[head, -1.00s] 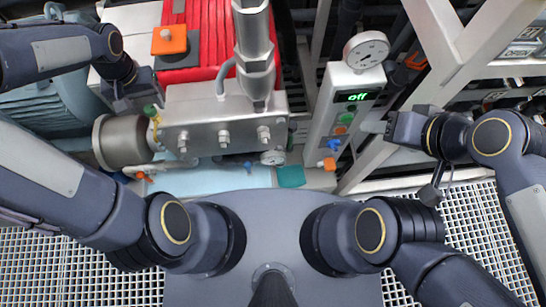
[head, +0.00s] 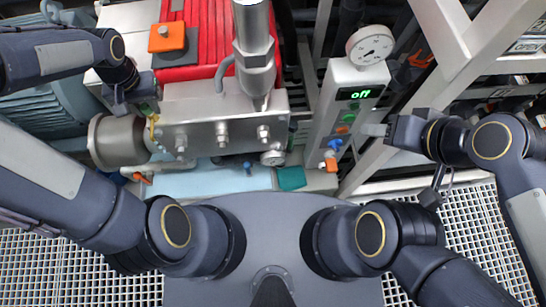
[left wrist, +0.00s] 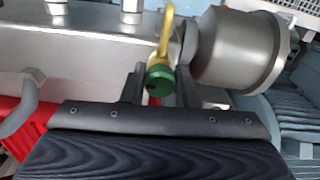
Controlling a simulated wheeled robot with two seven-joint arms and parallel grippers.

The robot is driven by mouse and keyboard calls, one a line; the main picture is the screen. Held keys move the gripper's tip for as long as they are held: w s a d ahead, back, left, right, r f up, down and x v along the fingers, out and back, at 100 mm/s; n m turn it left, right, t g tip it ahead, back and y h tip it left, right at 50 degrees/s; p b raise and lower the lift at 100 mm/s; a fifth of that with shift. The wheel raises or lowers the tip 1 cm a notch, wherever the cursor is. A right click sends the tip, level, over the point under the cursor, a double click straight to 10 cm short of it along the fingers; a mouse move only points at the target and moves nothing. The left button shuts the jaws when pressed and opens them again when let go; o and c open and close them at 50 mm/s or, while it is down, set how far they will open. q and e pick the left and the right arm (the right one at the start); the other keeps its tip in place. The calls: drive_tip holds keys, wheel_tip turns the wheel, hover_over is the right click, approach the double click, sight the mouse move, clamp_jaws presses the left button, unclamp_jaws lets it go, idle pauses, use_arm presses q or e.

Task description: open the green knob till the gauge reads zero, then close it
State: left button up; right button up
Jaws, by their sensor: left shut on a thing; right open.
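The green knob (left wrist: 159,82) sits at the end of a yellow bent pipe (left wrist: 166,35), between the two fingers of my left gripper (left wrist: 160,88) in the left wrist view. My left gripper is shut on it. In the head view my left gripper (head: 142,108) covers most of the knob, at the left end of the steel vessel block (head: 210,110). A small round gauge (head: 273,157) is on the block's lower right; its reading is too small to tell. A larger dial gauge (head: 370,45) tops the control panel. My right gripper (head: 382,130) is open and empty beside that panel.
A steel cylinder (head: 115,140) lies next to the knob. An orange-topped box (head: 167,38) stands behind on red ribbing. A teal block (head: 291,178) lies below the vessel; grated floor is around.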

use_arm(q)
drive_tip(key=m+p, duration=0.1)
drive_tip(key=m, duration=0.2)
drive_tip(key=shift+m, duration=0.3)
drive_tip(key=shift+r+m+p, duration=0.1)
drive_tip(key=shift+m+p, duration=0.25)
drive_tip(key=shift+m, duration=1.65)
drive_tip(key=shift+m+p, duration=0.75)
drive_tip(key=shift+m, duration=0.25)
drive_tip(key=shift+m+p, duration=0.3)
drive_tip(key=shift+m, duration=0.7)
drive_tip(key=shift+r+m+p, duration=0.1)
drive_tip(key=shift+m+p, duration=0.55)
drive_tip(key=shift+m, duration=0.45)
drive_tip(key=shift+m+p, duration=0.35)
drive_tip(key=shift+m, duration=0.65)
drive_tip(key=shift+m+p, duration=0.7)
drive_tip(key=shift+m, duration=0.4)
drive_tip(key=shift+m+p, duration=0.3)
drive_tip(key=shift+m, duration=0.3)
drive_tip(key=shift+f+m, duration=0.25)
drive_tip(key=shift+m, duration=0.15)
drive_tip(key=o, duration=1)
drive_tip(key=shift+c, duration=0.2)
